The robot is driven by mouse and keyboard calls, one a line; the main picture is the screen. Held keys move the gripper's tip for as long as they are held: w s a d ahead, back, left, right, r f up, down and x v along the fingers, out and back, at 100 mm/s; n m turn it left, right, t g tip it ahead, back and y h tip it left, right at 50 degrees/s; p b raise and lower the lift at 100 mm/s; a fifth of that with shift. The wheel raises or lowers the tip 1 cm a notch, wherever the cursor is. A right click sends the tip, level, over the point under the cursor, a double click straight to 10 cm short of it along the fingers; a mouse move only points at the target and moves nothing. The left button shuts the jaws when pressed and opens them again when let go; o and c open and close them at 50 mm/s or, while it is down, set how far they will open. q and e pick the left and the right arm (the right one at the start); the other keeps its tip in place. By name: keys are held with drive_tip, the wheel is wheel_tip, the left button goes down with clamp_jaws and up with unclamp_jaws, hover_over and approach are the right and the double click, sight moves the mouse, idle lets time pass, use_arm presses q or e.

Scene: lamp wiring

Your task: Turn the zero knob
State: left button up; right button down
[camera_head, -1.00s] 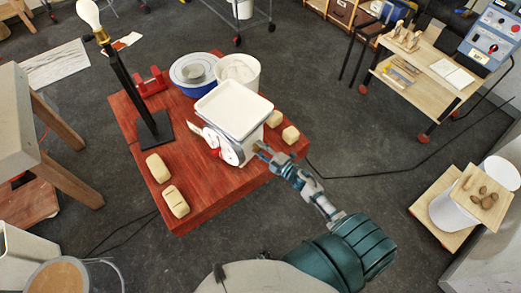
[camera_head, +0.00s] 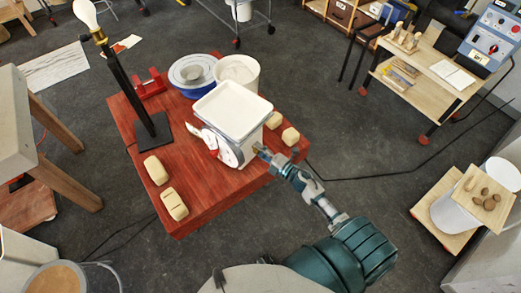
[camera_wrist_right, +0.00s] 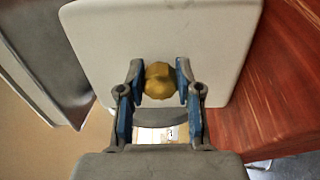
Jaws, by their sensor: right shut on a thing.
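The white kitchen scale (camera_head: 228,151) with a square pan (camera_head: 232,109) stands on the red wooden table, its round dial facing the front left. The zero knob (camera_wrist_right: 159,80) is a brass-coloured, lobed knob on the scale's pale side panel (camera_wrist_right: 110,40). My right gripper (camera_wrist_right: 159,84) has its two blue-padded fingers on either side of the knob and is shut on it. In the head view my right gripper (camera_head: 262,154) reaches the scale's right side, and the knob is mostly hidden there. My left gripper is not in view.
Open floor (camera_head: 350,130) lies right of the table.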

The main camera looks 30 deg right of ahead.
drive_tip(key=shift+s+a+f, duration=0.1)
drive_tip(key=shift+a+f, duration=0.05)
drive_tip(key=shift+a, duration=0.05)
drive_tip(key=c, duration=0.9)
unclamp_jaws()
drive_tip(key=shift+o, duration=0.7)
drive_tip(key=shift+a, duration=0.1)
drive_tip(key=v, duration=1.2)
